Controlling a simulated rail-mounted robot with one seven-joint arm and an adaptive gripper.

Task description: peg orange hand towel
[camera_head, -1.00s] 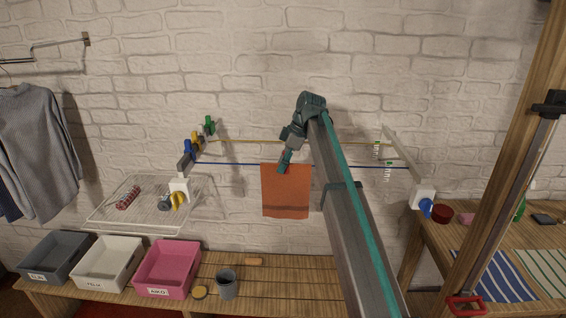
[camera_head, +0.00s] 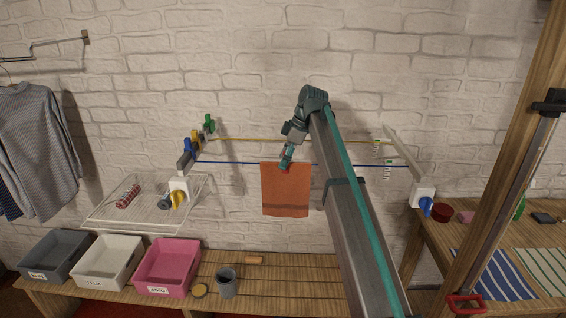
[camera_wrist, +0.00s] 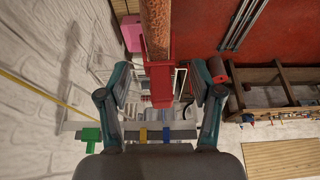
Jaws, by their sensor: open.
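The orange hand towel (camera_head: 286,195) hangs over the blue line (camera_head: 232,163). My gripper (camera_head: 288,161) is at the middle of its top edge. A red peg (camera_head: 285,169) shows just below the fingertips at the towel's top. In the wrist view the red peg (camera_wrist: 158,75) stands between the spread fingers of my gripper (camera_wrist: 160,80), with a gap on each side. The towel (camera_wrist: 155,22) appears edge-on as a narrow orange strip running into the peg. The peg appears to be on the towel's edge.
A yellow line (camera_head: 245,140) runs behind the blue one. A wire rack (camera_head: 150,212) and grey, white and pink bins (camera_head: 168,265) stand left.

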